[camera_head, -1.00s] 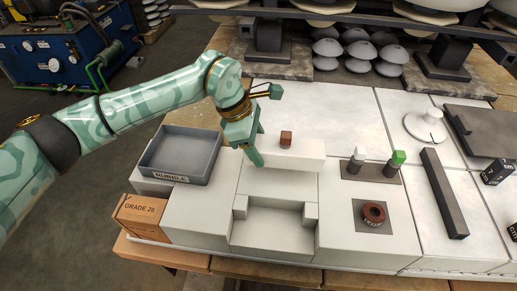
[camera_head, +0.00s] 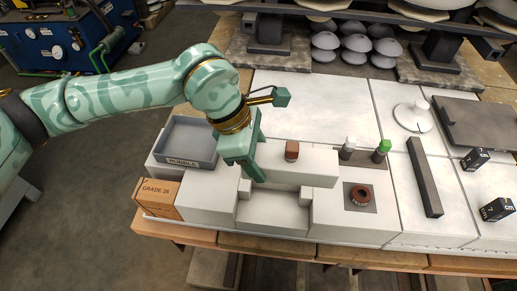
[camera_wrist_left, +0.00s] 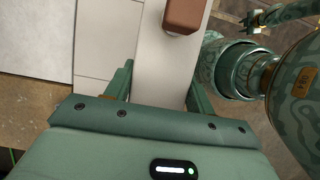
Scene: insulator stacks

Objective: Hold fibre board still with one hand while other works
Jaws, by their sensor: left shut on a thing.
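The fibre board, a long pale grey-white block (camera_head: 310,169), lies crosswise behind the pale fixture (camera_head: 272,212) with two raised posts. A small brown block (camera_head: 292,150) sits on its top. My left gripper (camera_head: 250,168) is shut on the board's left end. In the left wrist view the board (camera_wrist_left: 166,65) runs between the two fingers (camera_wrist_left: 160,88), with the brown block (camera_wrist_left: 184,15) farther along it. Whether the board touches the fixture, I cannot tell.
A grey tray marked RUBBLE (camera_head: 186,146) and a GRADE 26 carton (camera_head: 157,198) stand left. The white surface behind the board is clear.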

